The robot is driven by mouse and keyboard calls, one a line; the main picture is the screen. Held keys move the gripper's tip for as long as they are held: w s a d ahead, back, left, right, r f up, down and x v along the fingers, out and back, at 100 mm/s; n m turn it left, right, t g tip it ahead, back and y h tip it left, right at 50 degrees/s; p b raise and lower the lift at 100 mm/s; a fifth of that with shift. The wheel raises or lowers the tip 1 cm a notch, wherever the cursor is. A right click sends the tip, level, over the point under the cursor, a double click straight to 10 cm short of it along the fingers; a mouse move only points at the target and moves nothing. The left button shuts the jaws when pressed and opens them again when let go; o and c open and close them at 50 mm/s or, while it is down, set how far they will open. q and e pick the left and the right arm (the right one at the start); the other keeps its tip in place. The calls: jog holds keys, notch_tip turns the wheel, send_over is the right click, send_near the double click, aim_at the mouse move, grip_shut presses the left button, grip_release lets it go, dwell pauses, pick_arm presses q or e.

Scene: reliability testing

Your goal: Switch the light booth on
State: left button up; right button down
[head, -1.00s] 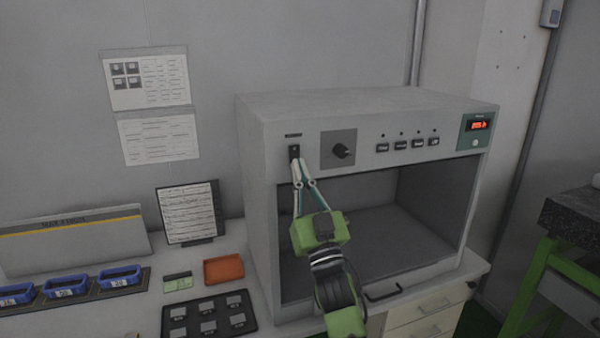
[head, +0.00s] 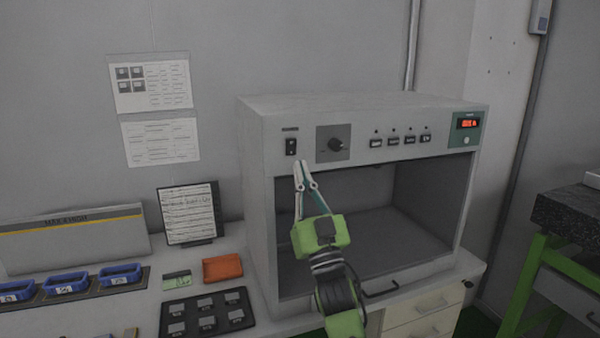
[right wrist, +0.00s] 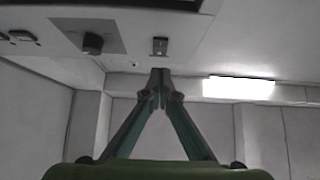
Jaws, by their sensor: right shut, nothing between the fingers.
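The light booth (head: 365,105) is a grey box with an open front, standing on the bench. Its inside looks dark. The black rocker switch (head: 291,146) is at the left of its front panel; I cannot tell which way it is pressed. My right gripper (head: 301,165) is shut and empty, its fingertips just below and slightly right of the switch, apart from it in the picture. In the right wrist view the shut fingertips (right wrist: 160,76) point up toward the switch (right wrist: 160,46). My left gripper is not in view.
The panel also has a dark knob (head: 335,145), several push buttons (head: 394,142) and a lit orange display (head: 468,123). An orange tray (head: 222,269), a black sample board (head: 207,315) and blue bins (head: 66,284) lie left of the booth. A green-framed table (head: 570,225) stands right.

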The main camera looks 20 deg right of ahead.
pick_arm(q)
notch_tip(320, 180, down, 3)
jog(key=b, duration=0.2)
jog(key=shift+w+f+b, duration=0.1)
jog(key=shift+b, duration=0.3)
pick_arm(e)
jog(key=s+f, duration=0.5)
jog(key=f, duration=0.2)
jog(key=shift+d+f, duration=0.15)
jog(key=shift+f, duration=0.25)
jog(key=shift+f, duration=0.1)
